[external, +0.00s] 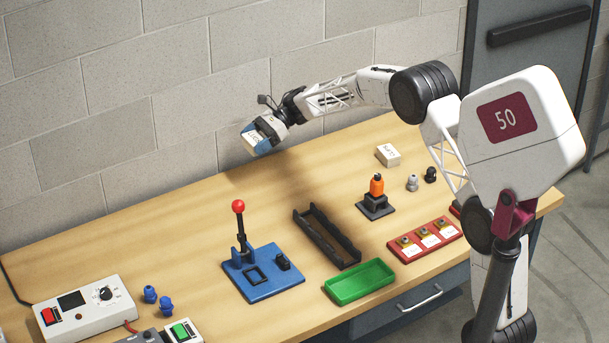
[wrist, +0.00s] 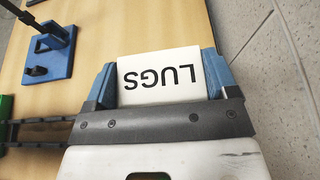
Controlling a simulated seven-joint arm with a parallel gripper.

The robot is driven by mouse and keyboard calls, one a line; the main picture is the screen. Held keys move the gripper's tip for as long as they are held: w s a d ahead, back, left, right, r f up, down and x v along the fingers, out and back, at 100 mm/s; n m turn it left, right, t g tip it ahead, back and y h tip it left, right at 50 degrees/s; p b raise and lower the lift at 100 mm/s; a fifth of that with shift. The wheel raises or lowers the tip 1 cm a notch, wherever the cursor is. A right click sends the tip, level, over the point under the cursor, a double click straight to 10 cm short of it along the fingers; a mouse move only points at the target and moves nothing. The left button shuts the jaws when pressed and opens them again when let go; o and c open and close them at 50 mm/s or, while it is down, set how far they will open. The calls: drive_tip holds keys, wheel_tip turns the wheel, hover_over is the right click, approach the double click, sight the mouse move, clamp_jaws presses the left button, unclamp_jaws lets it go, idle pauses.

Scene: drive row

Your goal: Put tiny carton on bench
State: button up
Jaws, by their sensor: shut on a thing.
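My gripper (external: 258,141) is shut on a small white carton (external: 253,139) and holds it above the back of the bench, near the block wall. In the wrist view the carton (wrist: 160,76) shows the word LUGS, upside down, between the blue fingertips of my gripper (wrist: 160,80). The wooden bench (external: 150,225) lies below, with a gap under the carton. A second small box (external: 388,155) with lettering sits on the bench at the back right.
A blue base with a red-knobbed lever (external: 262,272), a dark rail tray (external: 327,236), a green tray (external: 360,282) and an orange-topped fixture (external: 376,190) stand along the bench. A control box (external: 85,307) is at the left. The back left of the bench is clear.

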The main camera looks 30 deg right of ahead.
sight(251, 152)
drive_tip(key=shift+a+f+n+g+h, duration=0.1)
drive_tip(key=shift+a+f+n+g, duration=0.2)
drive_tip(key=shift+n+g, duration=0.3)
drive_tip(key=shift+a+f+n+g+h, duration=0.1)
drive_tip(key=shift+a+f+n+g, duration=0.05)
drive_tip(key=shift+f+n+g, duration=0.4)
drive_tip(key=shift+a+f+n+g+h, duration=0.1)
drive_tip(key=shift+a+f+n+g, duration=0.15)
drive_tip(key=shift+n+g, duration=0.35)
drive_tip(key=shift+a+f+n+g, duration=0.15)
drive_tip(key=shift+f+n+g, duration=0.3)
drive_tip(key=shift+g, duration=0.3)
drive_tip(key=shift+f, duration=0.2)
drive_tip(key=shift+f, duration=3)
drive_tip(key=shift+f+h, duration=0.3)
drive_tip(key=shift+f, duration=1.55)
drive_tip(key=shift+f, duration=0.15)
